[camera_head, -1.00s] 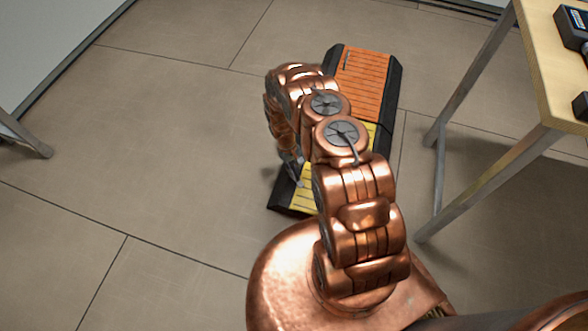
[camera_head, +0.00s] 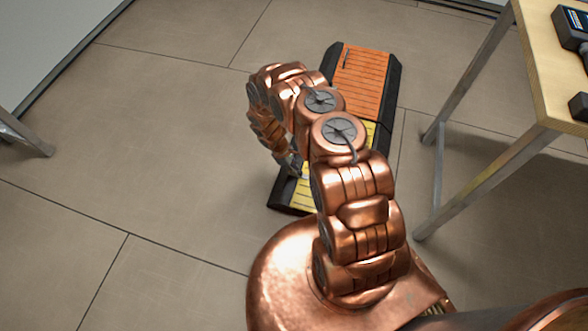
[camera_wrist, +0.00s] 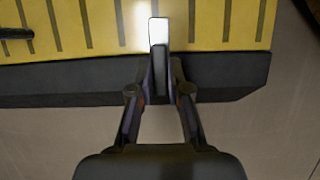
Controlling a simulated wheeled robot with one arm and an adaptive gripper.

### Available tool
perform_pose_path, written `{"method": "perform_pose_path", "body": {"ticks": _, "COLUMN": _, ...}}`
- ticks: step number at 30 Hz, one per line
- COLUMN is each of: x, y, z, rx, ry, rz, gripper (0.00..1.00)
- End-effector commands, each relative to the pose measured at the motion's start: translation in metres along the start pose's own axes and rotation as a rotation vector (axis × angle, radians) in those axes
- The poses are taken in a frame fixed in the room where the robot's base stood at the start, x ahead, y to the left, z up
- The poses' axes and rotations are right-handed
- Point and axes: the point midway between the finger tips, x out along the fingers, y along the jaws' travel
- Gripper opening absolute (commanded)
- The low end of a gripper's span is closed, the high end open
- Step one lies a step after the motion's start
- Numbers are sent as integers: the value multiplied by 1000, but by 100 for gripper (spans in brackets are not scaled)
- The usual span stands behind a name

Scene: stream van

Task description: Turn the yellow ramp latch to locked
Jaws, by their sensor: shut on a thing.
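The yellow ramp (camera_head: 295,194) lies on the floor, partly hidden behind my arm in the head view. In the wrist view the yellow ramp (camera_wrist: 90,28) fills the top, with dark slots and a black edge. My gripper (camera_wrist: 160,68) is at that edge, its fingers closed around a narrow upright piece that looks like the latch (camera_wrist: 158,32). The latch's upper part is bright and its lower part dark between the fingers. In the head view my gripper (camera_head: 291,168) is small and mostly covered by my arm. I cannot read the latch's locked or unlocked mark.
An orange ramp (camera_head: 362,82) with a dark bar (camera_head: 346,59) adjoins the yellow one. A wooden-topped table (camera_head: 550,75) with metal legs stands at right. Another dark bar (camera_wrist: 16,33) lies on the yellow ramp at left. The floor at left is largely clear.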

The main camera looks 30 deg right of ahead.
Motion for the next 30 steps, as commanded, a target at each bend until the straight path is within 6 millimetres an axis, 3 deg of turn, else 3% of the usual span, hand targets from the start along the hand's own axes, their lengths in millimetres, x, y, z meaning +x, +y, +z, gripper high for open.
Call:
{"method": "perform_pose_path", "body": {"ticks": 16, "x": 0, "y": 0, "z": 0, "rx": -25, "ry": -1, "rz": 10, "gripper": 0}}
{"method": "perform_pose_path", "body": {"ticks": 17, "x": 0, "y": 0, "z": 0, "rx": -25, "ry": -1, "rz": 10, "gripper": 17}}
{"method": "perform_pose_path", "body": {"ticks": 24, "x": 0, "y": 0, "z": 0, "rx": -24, "ry": 0, "rz": 9, "gripper": 42}}
{"method": "perform_pose_path", "body": {"ticks": 30, "x": 0, "y": 0, "z": 0, "rx": -24, "ry": 0, "rz": 9, "gripper": 42}}
